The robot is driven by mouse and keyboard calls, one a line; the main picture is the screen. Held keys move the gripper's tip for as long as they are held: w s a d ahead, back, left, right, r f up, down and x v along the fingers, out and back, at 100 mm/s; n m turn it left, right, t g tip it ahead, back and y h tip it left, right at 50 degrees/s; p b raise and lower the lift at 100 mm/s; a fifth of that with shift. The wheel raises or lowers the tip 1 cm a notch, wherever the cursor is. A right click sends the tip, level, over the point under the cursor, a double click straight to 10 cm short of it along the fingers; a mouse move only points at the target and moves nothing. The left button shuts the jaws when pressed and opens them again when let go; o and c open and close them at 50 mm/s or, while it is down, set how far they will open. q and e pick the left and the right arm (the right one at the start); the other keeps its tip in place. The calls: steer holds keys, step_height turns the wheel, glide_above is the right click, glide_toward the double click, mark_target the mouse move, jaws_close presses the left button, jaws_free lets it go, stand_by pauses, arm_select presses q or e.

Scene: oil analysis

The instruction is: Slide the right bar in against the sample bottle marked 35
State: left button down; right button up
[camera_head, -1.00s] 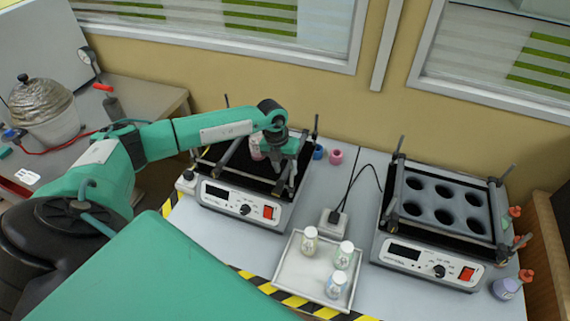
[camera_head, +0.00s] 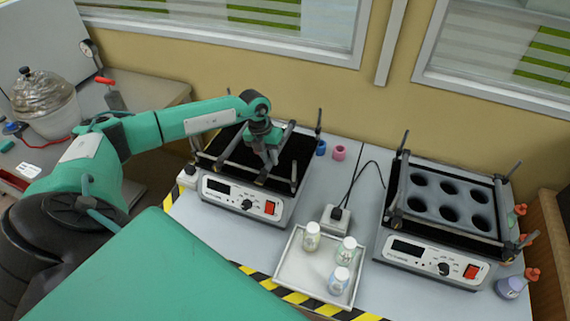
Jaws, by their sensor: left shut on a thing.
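My left gripper (camera_head: 267,163) reaches down over the left shaker and is shut on its right bar (camera_head: 283,137). The bar runs front to back across the black platform, with its near end (camera_head: 261,180) just below the gripper. The left bar (camera_head: 231,143) lies to its left on the same platform. The sample bottle between the bars is hidden behind my gripper and wrist, so I cannot tell whether the right bar touches it. No number can be read. My right gripper is not in view.
The left shaker (camera_head: 235,195) has upright corner posts. A white tray (camera_head: 290,272) with three bottles stands in front, near the striped edge. A second shaker (camera_head: 430,262) with a holed rack stands at right. Blue and pink caps (camera_head: 339,152) lie behind.

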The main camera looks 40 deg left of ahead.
arm_select(q)
steer(key=a, duration=0.2)
steer(key=s+a+b, duration=0.1)
steer(key=a, duration=0.3)
steer(key=shift+s+a+f, duration=0.1)
steer(key=shift+s+a, duration=0.05)
steer(key=shift+s, duration=0.1)
steer(key=shift+s+a+b, duration=0.1)
steer(key=shift+a+b, duration=0.2)
steer(key=shift+a, duration=0.05)
steer(key=c, duration=1.3)
jaws_free()
step_height(320, 180, up, 14)
steer(key=a+b, duration=0.2)
steer(key=b, duration=0.1)
steer(key=shift+s+a+b, duration=0.3)
steer(key=shift+a, duration=0.05)
